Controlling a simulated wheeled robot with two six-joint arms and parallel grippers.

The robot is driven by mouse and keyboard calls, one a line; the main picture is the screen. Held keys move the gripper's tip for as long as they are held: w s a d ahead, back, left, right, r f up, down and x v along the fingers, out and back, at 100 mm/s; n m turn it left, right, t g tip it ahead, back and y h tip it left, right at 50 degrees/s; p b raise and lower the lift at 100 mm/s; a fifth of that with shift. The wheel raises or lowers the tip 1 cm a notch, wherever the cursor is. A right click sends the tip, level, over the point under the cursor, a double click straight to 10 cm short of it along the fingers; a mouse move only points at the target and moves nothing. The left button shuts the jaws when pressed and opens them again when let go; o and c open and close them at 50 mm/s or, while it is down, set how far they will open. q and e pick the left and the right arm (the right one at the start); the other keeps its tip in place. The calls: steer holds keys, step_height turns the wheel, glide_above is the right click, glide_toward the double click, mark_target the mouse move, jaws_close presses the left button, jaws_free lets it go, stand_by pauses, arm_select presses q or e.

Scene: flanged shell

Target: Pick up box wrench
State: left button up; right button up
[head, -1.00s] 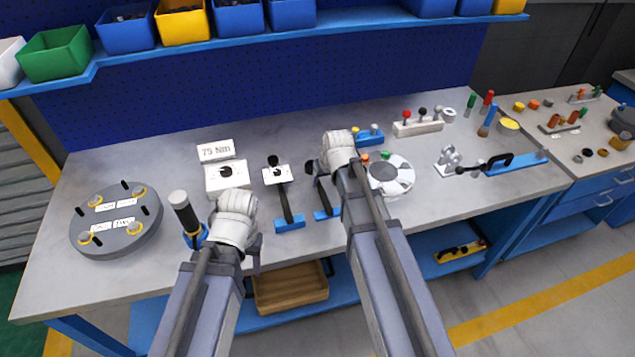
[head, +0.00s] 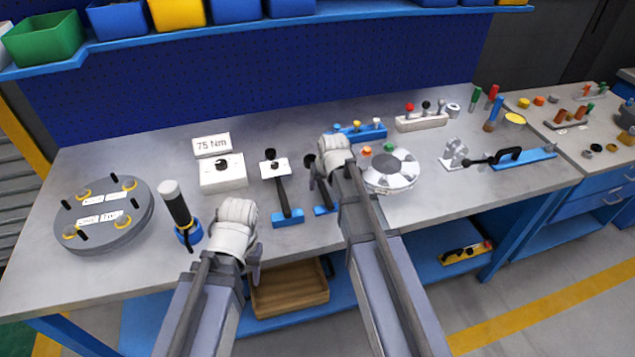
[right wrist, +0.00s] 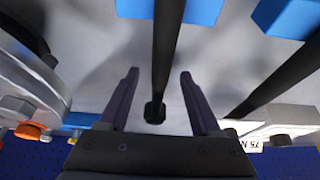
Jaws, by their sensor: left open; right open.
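A dark bar-shaped tool (right wrist: 168,50), which looks like the box wrench, rises from a blue holder (right wrist: 200,10) in the right wrist view. Its dark end lies between the fingers of my right gripper (right wrist: 159,74), which is open with a gap on both sides. I cannot tell its depth or contact. In the head view this tool is mostly hidden behind my right gripper (head: 317,172), with its blue holder (head: 322,210) partly showing. My left gripper (head: 256,262) is at the table's front edge, away from the tools, its fingers mostly hidden.
A round flanged plate (head: 140,215) and a black-handled tool (head: 178,208) are left. A grey-white disc (head: 388,182) sits close right.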

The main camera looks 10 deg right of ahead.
steer(key=shift+c, duration=0.2)
jaws_close()
stand_by(0.4)
